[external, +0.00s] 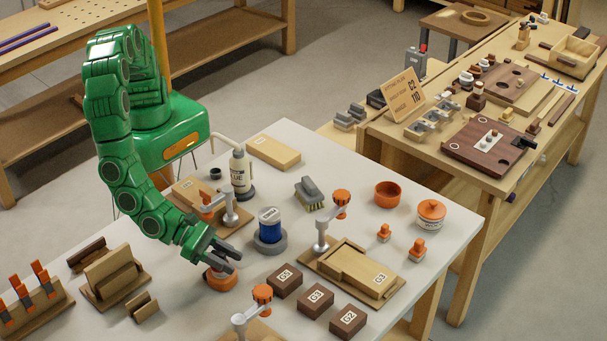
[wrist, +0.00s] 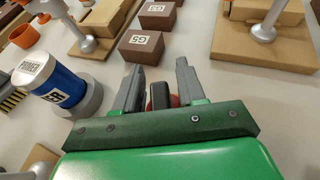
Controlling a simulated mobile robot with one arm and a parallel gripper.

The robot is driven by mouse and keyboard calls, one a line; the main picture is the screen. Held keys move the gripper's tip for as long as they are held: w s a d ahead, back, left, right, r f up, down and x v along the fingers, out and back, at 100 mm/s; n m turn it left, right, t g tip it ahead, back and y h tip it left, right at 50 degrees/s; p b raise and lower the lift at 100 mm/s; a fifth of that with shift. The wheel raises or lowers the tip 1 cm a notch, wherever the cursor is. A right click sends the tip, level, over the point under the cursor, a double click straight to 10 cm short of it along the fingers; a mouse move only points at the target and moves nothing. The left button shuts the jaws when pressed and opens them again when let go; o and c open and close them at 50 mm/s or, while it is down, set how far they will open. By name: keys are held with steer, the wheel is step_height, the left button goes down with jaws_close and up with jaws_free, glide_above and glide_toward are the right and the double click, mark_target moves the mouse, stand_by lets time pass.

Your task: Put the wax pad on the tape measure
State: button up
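My gripper (external: 231,262) is low over the near part of the grey table, pointing down. Its two fingers are apart in the wrist view (wrist: 160,80). A dark narrow block (wrist: 160,95) stands between them, with a gap showing at its right side. A round orange thing (external: 221,280) is right under the gripper, partly hidden by it. A bit of red-orange also shows behind the dark block in the wrist view. I cannot tell whether this is the wax pad or the tape measure, and neither is clearly recognisable elsewhere.
Several dark labelled boxes (external: 285,280) and orange-knobbed stands (external: 322,230) are nearby. A brush (external: 310,192), orange cup (external: 388,194) and glue bottle (external: 241,172) stand farther back. A wooden bench (external: 440,160) is at right.

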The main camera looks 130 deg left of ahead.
steer(key=shift+o, duration=0.4)
steer(key=shift+s+r, duration=0.1)
steer(key=shift+r, duration=0.05)
steer(key=v, duration=1.2)
steer(key=a+r+n+g+y, duration=0.2)
steer(key=a+r+n, duration=0.2)
steer(key=a, duration=0.3)
steer(key=a+r+n+g+y, duration=0.1)
steer(key=a+r+n+y, duration=0.2)
steer(key=a, duration=0.5)
steer(key=s+a+r+n+g, duration=0.4)
steer(key=s+a+n, duration=0.3)
steer(key=s+a, duration=0.25)
steer(key=s+a+r+n+g, duration=0.4)
steer(key=s+a+n, duration=0.35)
steer(key=a, duration=0.35)
steer(key=s+d+r+n+g+h, duration=0.1)
steer(key=s+d+n+h, duration=0.1)
steer(key=s, duration=0.5)
steer(key=s+d+n+g+h, duration=0.1)
steer(key=s+n+h, duration=0.3)
steer(key=s, duration=0.4)
steer(key=s+d+r+n+g+h, duration=0.1)
steer(key=s+d+n+h, duration=0.2)
steer(key=s, duration=0.4)
steer(key=shift+s+d+r+n+h, duration=0.15)
steer(key=shift+s+r+n+h, duration=0.25)
steer(key=shift+n+h, duration=0.15)
